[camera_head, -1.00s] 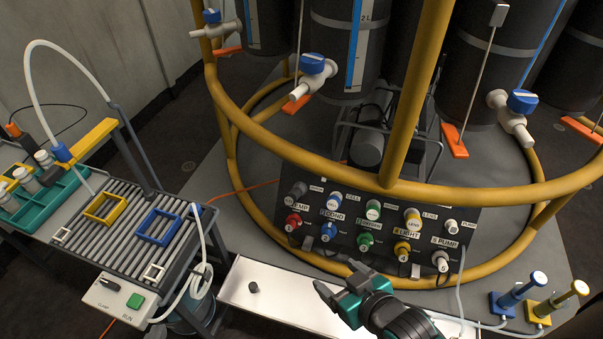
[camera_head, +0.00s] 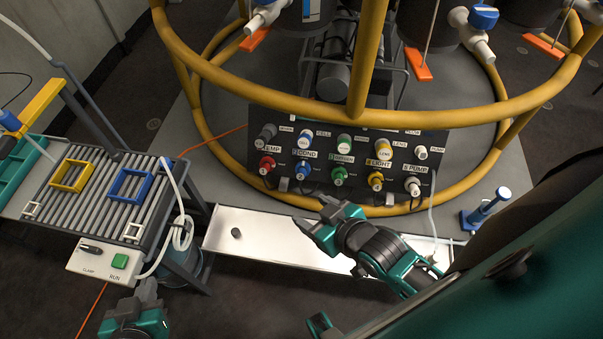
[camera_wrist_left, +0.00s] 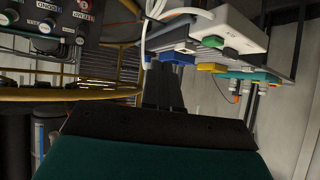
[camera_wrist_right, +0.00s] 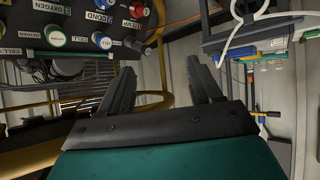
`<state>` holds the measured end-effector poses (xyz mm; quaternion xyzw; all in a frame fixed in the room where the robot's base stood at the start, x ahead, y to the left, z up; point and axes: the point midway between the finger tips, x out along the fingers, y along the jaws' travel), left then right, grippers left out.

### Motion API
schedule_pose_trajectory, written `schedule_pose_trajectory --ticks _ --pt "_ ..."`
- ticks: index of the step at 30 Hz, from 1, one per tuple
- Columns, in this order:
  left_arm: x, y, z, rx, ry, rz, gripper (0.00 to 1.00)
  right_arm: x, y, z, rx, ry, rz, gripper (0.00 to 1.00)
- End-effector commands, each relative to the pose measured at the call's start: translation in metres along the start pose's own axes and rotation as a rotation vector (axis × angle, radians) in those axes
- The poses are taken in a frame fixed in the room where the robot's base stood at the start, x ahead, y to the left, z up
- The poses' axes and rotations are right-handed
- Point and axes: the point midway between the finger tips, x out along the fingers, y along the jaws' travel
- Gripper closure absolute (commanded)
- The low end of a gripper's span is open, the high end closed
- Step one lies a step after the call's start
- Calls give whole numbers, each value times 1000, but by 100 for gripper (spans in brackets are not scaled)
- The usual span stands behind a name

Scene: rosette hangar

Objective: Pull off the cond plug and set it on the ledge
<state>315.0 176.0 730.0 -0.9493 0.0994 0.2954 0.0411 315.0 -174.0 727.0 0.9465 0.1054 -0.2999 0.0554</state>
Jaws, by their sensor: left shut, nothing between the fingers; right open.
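The cond plug (camera_head: 303,168) is blue and sits in the lower row of the dark panel, second from the left, under the COND label. It also shows near the top edge of the right wrist view (camera_wrist_right: 100,4). The white ledge (camera_head: 270,254) runs in front of the panel. My right gripper (camera_head: 311,222) is open and empty, over the ledge, in front of the panel and apart from the plug. My left gripper (camera_head: 146,294) is shut and empty, low at the left, in front of the roller rack.
A small dark cylinder (camera_head: 236,233) stands on the ledge's left part. The panel (camera_head: 435,145) carries several other coloured plugs. A yellow ring rail (camera_head: 270,103) passes above it. The roller rack (camera_head: 100,199) is at left, a blue stand (camera_head: 474,219) at right.

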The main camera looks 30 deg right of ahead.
Motion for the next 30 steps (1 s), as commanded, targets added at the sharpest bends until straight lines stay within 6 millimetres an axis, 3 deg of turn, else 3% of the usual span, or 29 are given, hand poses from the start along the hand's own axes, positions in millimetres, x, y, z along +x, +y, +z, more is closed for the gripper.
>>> schedule_pose_trajectory --ticks 5,10,15,22,30 --pt "10 1 11 -2 0 2 100 35 -16 24 -213 -67 -30 44" --pt "23 6 25 -6 -1 13 100 84 -35 56 -619 -179 -74 44" --pt "33 12 31 -12 7 27 100 128 -38 82 -1061 -295 -98 44" --pt "47 16 46 -14 6 40 100 180 -12 98 -1672 -486 -81 44" --pt "60 25 55 -14 14 62 100 218 39 82 -2246 -773 2 44"
